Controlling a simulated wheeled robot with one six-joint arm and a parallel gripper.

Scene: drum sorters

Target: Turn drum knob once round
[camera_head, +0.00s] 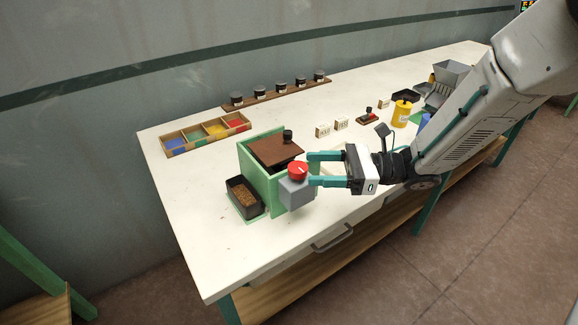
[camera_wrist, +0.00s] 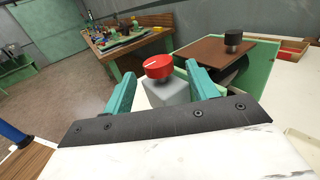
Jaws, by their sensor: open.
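The drum sorter is a green box (camera_head: 260,187) with a brown lid (camera_head: 274,151) that carries a black knob (camera_head: 288,135). A red knob (camera_head: 298,170) with a white mark sits on a grey block (camera_head: 295,193) at the box's right side. My gripper (camera_head: 309,169) is open, its two teal fingers reaching toward the red knob from the right. In the wrist view the red knob (camera_wrist: 158,67) and grey block (camera_wrist: 167,92) show between the fingertips, and I see a gap beside the knob. Whether a finger touches the block is unclear.
A black tray (camera_head: 244,197) with brown contents stands left of the box. A sorting tray (camera_head: 205,134) with coloured compartments and a rack of black-topped jars (camera_head: 279,90) stand behind. A yellow canister (camera_head: 402,113) is to the right. The front left of the white table (camera_head: 215,265) is clear.

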